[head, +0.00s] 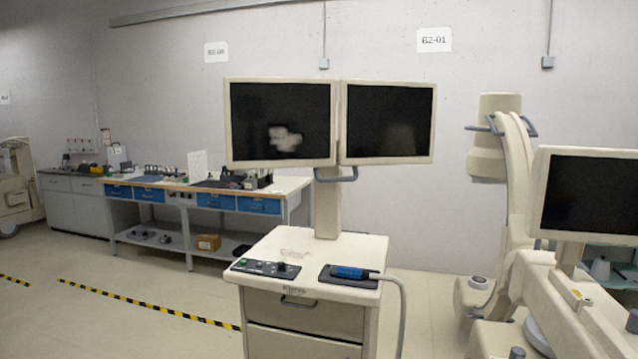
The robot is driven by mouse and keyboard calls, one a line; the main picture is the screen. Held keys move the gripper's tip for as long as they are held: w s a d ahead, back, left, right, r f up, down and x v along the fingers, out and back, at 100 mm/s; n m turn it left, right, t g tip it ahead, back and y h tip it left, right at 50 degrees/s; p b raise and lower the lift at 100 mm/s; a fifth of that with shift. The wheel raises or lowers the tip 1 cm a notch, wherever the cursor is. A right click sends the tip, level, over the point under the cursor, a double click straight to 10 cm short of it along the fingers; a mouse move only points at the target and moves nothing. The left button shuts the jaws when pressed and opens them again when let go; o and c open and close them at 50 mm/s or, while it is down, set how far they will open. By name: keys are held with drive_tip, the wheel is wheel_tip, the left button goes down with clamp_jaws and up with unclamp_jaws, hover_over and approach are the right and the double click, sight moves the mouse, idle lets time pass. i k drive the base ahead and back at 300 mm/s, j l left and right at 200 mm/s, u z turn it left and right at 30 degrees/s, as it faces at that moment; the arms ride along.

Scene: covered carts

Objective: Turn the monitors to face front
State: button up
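Two monitors stand side by side on one column of a beige cart (300,245) in the middle of the head view. The left monitor (283,120) and the right monitor (390,120) have dark screens in cream frames. Both screens are visible to me and look slightly angled. A blue-grey handle (337,174) sits below them, where they meet. Another monitor (590,195) on a second machine stands at the right and is cut by the picture edge. My gripper is not in view.
A workbench (200,190) with blue drawers and small items runs along the back wall at left. A beige machine (510,180) stands at the right. A cable (402,310) hangs at the cart's right side. The floor at left, with striped tape (150,305), is clear.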

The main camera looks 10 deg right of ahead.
sight(270, 122)
drive_tip(key=i+j+z, duration=0.25)
drive_tip(key=i+j, duration=0.15)
drive_tip(key=j, duration=0.25)
drive_tip(key=i+j+z, duration=0.15)
drive_tip(key=j, duration=0.25)
drive_tip(key=i+j+z, duration=0.1)
drive_tip(key=i+j, duration=0.15)
drive_tip(key=j, duration=0.15)
